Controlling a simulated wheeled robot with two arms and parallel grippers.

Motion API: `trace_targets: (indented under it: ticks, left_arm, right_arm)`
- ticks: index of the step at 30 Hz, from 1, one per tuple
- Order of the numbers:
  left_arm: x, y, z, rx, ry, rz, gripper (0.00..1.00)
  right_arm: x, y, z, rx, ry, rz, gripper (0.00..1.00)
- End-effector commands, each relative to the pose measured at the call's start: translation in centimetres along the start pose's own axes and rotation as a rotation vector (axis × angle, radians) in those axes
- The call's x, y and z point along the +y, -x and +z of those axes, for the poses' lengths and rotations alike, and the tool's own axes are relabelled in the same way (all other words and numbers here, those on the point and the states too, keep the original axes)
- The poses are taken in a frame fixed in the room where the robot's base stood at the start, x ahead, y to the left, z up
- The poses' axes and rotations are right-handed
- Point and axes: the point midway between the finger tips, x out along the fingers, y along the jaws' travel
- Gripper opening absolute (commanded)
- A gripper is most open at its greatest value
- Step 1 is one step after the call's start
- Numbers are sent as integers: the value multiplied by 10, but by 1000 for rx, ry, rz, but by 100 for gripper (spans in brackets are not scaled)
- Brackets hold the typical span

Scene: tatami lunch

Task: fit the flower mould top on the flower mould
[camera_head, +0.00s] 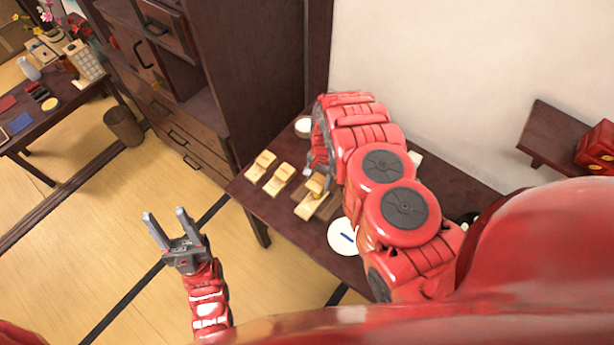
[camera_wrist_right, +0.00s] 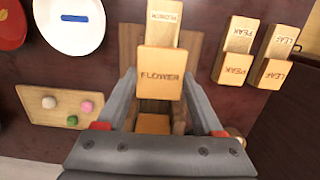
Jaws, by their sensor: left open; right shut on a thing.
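The flower mould top is a pale wooden block marked FLOWER (camera_wrist_right: 162,75), between the fingers of my right gripper (camera_head: 318,178). The right gripper is shut on it. The flower mould, a wooden piece also marked FLOWER (camera_wrist_right: 164,16), shows just beyond the top on a brown board (camera_wrist_right: 193,45). My left gripper (camera_head: 170,222) is open and empty above the tatami, away from the table.
The peak mould (camera_wrist_right: 232,65) and leaf mould (camera_wrist_right: 272,73), each with its top, stand beside the board. A white plate with a blue item (camera_head: 342,237) and a wooden tray with small coloured balls (camera_wrist_right: 48,100) are near. A tall cabinet (camera_head: 225,75) stands behind the table.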

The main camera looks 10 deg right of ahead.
Motion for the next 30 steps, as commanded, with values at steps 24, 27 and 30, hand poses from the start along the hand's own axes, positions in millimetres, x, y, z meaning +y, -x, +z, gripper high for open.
trace_targets:
  ticks: [24,27,30]
  left_arm:
    - [1,27,5,0,0,0,50]
    - [1,27,4,0,0,0,50]
    - [1,27,4,0,0,0,50]
  right_arm:
    - [4,-48,-8,-2,-20,-7,15]
    - [4,-47,-7,-2,-20,-6,15]
    - [4,-47,-7,-2,-20,-6,15]
